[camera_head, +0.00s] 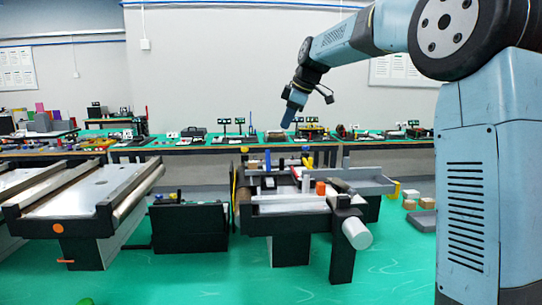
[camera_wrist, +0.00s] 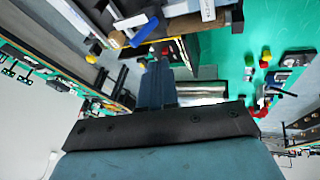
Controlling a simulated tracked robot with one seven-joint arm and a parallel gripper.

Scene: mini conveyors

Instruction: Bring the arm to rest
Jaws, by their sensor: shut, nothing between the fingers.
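My arm reaches in from the right in the head view. It is bent, and my gripper (camera_head: 289,116) hangs tilted downward in the air in front of the grey wall. It is above and behind the middle conveyor and touches nothing that I can see. In the wrist view my gripper (camera_wrist: 157,72) shows as two blue fingers close together, shut and empty.
The middle conveyor (camera_head: 290,205) carries an orange block (camera_head: 320,188) and several small parts. A wider conveyor (camera_head: 75,203) stands at the left. A long green-topped bench (camera_head: 200,146) runs along the wall. Small boxes (camera_head: 411,198) lie at the right. Green floor in front is mostly clear.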

